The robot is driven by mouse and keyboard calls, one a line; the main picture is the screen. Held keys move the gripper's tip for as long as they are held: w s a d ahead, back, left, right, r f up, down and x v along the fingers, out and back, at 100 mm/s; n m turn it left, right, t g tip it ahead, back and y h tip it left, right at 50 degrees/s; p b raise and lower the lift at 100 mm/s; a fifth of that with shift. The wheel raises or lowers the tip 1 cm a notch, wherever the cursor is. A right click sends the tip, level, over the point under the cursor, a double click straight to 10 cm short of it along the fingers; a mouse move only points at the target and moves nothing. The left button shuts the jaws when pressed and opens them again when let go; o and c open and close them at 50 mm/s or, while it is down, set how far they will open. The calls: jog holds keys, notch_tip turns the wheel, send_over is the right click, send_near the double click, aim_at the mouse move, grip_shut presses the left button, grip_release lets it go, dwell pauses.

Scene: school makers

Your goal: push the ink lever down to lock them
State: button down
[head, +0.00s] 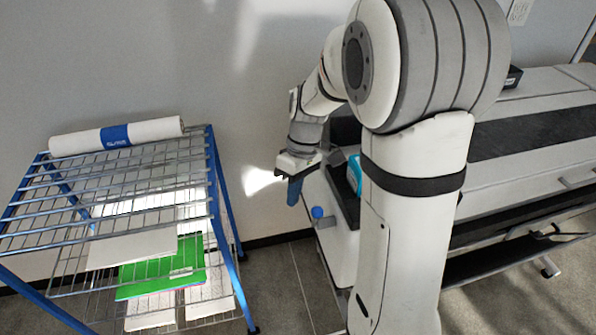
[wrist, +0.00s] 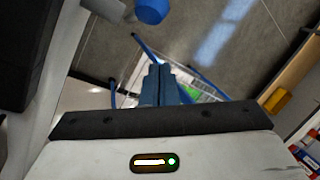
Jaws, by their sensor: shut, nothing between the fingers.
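My gripper (head: 294,190) has blue fingers that point down beside the left end of the large printer (head: 530,120). In the wrist view the fingers (wrist: 158,84) are pressed together with nothing between them. A blue knob (head: 317,212) on a short stem sticks out from the printer's left end, a little below and to the right of the fingertips; it may be the ink lever. The blue knob also shows in the wrist view (wrist: 152,10) at the top edge, apart from the fingers, beside a grey stem. My arm hides part of the printer.
A blue wire rack (head: 215,165) stands at the left, with a white paper roll (head: 80,142) on top and a green sheet (head: 150,276) below. A blue and black item (head: 354,172) sits at the printer's end. Bare floor lies between rack and printer.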

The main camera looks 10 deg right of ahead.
aim_at(315, 218)
jog(key=s+d+p, duration=0.1)
jog(key=s+d, duration=0.1)
jog(key=s, duration=0.1)
jog(key=shift+d, duration=0.15)
jog(key=shift+d+f, duration=0.1)
jog(key=shift+d, duration=0.05)
dwell(0.3)
